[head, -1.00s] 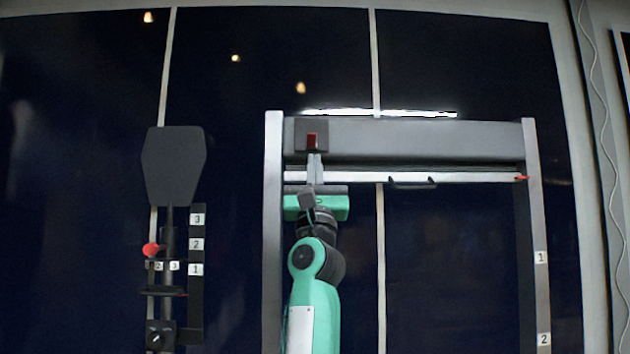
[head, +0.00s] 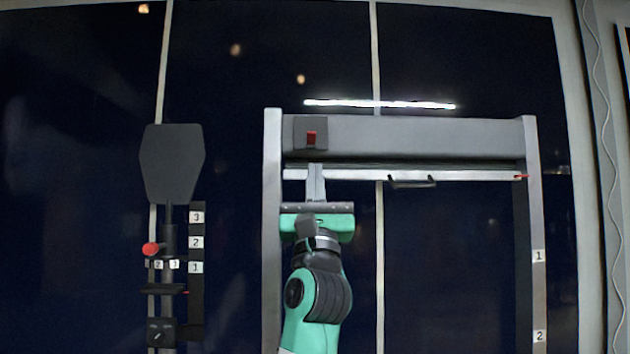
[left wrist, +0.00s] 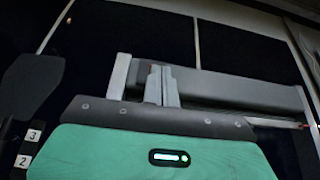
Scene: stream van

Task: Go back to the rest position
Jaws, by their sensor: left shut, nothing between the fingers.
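My left gripper (head: 316,172) is shut and empty in the head view. Its fingers point up, just below the dark switch box (head: 311,134) with a red rocker on the grey housing (head: 420,138). The fingertips overlap the white bar (head: 460,175) under the housing in the picture; I cannot tell whether they touch it. In the left wrist view the shut fingers (left wrist: 161,85) stand in front of the frame's left end. My right gripper does not show in either view.
The housing hangs between two metal posts, the left (head: 272,220) beside my arm and the right (head: 535,230) with number labels. To the left stands a dark paddle-shaped panel (head: 172,165) on a pole with a red knob (head: 151,249). Dark windows lie behind.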

